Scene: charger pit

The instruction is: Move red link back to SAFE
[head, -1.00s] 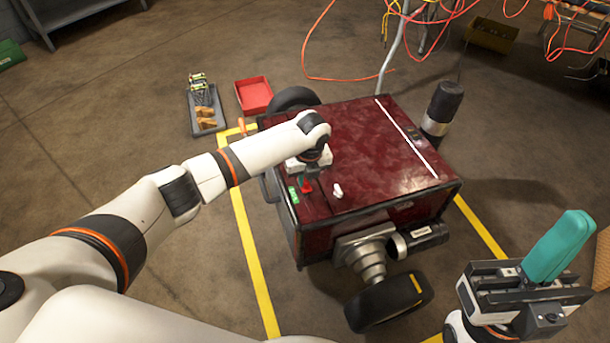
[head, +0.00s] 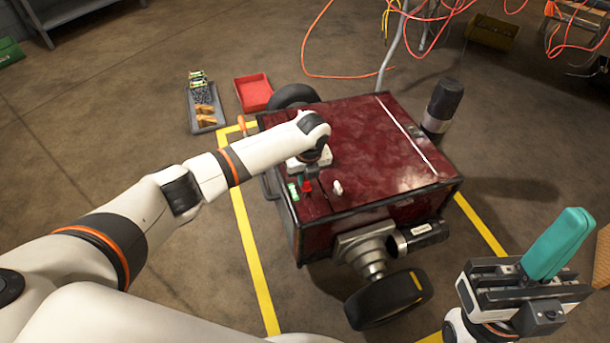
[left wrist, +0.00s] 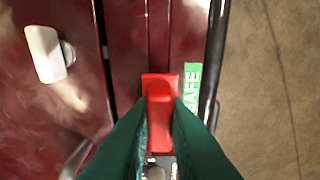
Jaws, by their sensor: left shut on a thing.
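The red link (left wrist: 159,110) lies on top of the dark red machine, and it also shows in the head view (head: 308,186). The green SAFE label (left wrist: 193,90) is beside it, to the right in the left wrist view; it also shows in the head view (head: 293,191). My left gripper (left wrist: 160,125), with green fingers, is shut on the red link, one finger on each side. My right gripper (head: 545,262) is at the lower right, away from the machine, with a teal piece standing up at it; whether its jaws are open or shut is unclear.
The dark red machine (head: 370,150) stands on the floor inside yellow lines. A white knob (head: 337,187) is near the link. A red tray (head: 254,93) and a grey tray (head: 205,108) lie behind on the left. A dark cylinder (head: 443,103) stands behind the machine.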

